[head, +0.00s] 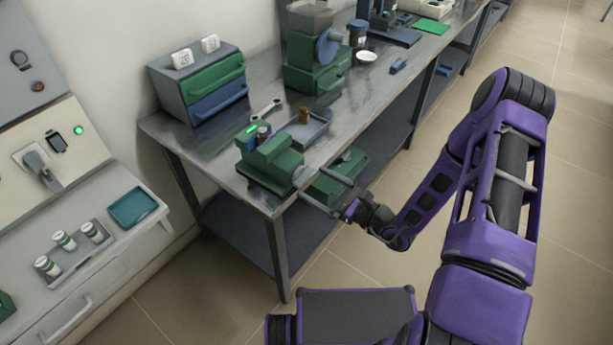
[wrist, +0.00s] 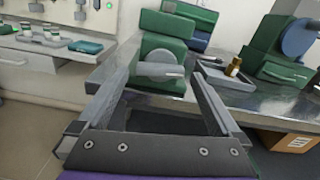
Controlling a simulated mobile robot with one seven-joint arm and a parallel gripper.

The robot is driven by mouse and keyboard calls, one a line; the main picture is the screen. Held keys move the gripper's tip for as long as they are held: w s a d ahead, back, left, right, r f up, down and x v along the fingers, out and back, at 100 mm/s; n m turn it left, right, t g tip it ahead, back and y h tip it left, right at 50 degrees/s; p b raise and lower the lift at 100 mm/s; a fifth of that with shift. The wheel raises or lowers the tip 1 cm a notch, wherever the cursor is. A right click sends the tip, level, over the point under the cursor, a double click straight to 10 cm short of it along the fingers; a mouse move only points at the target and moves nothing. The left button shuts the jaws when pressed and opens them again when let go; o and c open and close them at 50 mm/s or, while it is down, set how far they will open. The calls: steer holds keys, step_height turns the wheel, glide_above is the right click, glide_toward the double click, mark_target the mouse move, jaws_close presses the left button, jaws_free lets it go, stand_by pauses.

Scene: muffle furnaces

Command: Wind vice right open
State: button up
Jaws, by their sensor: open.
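A green vice (head: 270,163) stands at the near corner of the metal bench. Its round grey wheel (head: 301,177) faces my gripper, and in the wrist view the wheel (wrist: 160,63) has a short pale handle (wrist: 171,75). The green vice body (wrist: 163,32) rises behind the wheel. My gripper (head: 313,183) is open and empty. Its two fingers (wrist: 166,60) point at the vice, one on each side of the wheel in the wrist view. I cannot tell whether they touch it. The jaw gap is not clearly visible.
A grey tray (head: 318,134) with a brown bottle (head: 304,115) and a wrench (head: 265,109) lie behind the vice. A drawer unit (head: 198,82) and a green machine with a blue wheel (head: 328,47) stand farther back. The floor is clear.

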mark_target(307, 179)
steer(key=shift+x, duration=1.9)
steer(key=c, duration=1.1)
